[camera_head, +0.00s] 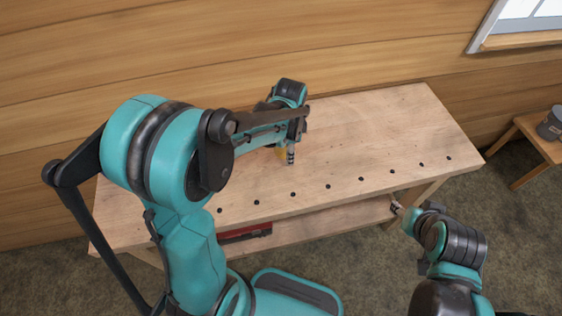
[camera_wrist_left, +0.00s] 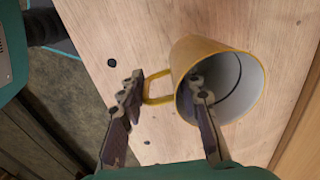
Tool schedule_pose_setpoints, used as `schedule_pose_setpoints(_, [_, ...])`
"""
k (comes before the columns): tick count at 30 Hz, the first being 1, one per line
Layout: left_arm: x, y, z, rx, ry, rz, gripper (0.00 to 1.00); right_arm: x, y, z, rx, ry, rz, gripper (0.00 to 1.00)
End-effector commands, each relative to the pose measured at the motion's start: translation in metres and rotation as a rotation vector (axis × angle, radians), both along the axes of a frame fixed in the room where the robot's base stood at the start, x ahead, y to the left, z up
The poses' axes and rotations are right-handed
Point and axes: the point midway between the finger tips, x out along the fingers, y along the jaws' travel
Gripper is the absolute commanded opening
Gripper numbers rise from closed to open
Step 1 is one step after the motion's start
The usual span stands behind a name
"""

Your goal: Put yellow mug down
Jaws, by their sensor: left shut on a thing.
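The yellow mug (camera_wrist_left: 189,55) has a pale inside, and its open end faces the left wrist camera. My left gripper (camera_wrist_left: 164,88) has one finger inside the mug's mouth and the other outside, beside the handle. It holds the mug by its handle side. In the head view only a small yellow patch of the mug (camera_head: 281,153) shows behind my left gripper (camera_head: 291,153), over the wooden workbench (camera_head: 370,130). Whether the mug touches the bench top is unclear. My right gripper (camera_head: 397,207) is near the bench's front edge, low at the right, its fingers too small to read.
The bench top is clear to the right of the mug, with a row of dark holes along its front edge. A red object (camera_head: 245,235) lies on the lower shelf. A small side table (camera_head: 540,140) with a grey pot (camera_head: 551,126) stands at the right. A plank wall is behind.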

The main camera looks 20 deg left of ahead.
Motion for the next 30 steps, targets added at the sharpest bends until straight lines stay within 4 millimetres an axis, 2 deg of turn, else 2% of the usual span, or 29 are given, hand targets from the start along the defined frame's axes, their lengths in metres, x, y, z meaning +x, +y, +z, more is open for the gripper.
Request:
schedule_pose_setpoints(1, [-0.002,0.009,-0.007,0.0,0.0,0.005,0.0,0.0,0.0,-0.004,0.0,0.0,0.0,0.47])
schedule_pose_setpoints(5, [-0.005,0.021,-0.014,0.0,0.0,0.002,0.0,0.0,0.0,-0.006,0.0,0.0,0.0,0.47])
schedule_pose_setpoints(10, [-0.006,0.024,-0.024,0.0,0.0,-0.001,0.0,0.0,0.0,-0.01,0.0,0.0,0.0,0.47])
schedule_pose_setpoints(16, [-0.006,0.023,-0.054,0.0,0.0,-0.001,0.0,0.0,0.0,-0.023,0.0,0.0,0.0,0.47])
schedule_pose_setpoints(26, [-0.006,0.023,-0.056,0.0,0.0,0.0,0.0,0.0,0.0,-0.023,0.0,0.0,0.0,0.47])
schedule_pose_setpoints(27, [-0.006,0.023,-0.057,0.0,0.0,0.0,0.36,0.0,0.0,-0.024,0.0,0.0,0.0,0.47])
schedule_pose_setpoints(29, [-0.006,0.023,-0.056,0.0,0.0,0.0,0.51,0.0,0.0,-0.023,0.0,0.0,0.0,0.47])
schedule_pose_setpoints(30, [-0.006,0.023,-0.056,0.0,0.0,0.0,0.54,0.0,0.0,-0.023,0.0,0.0,0.0,0.47])
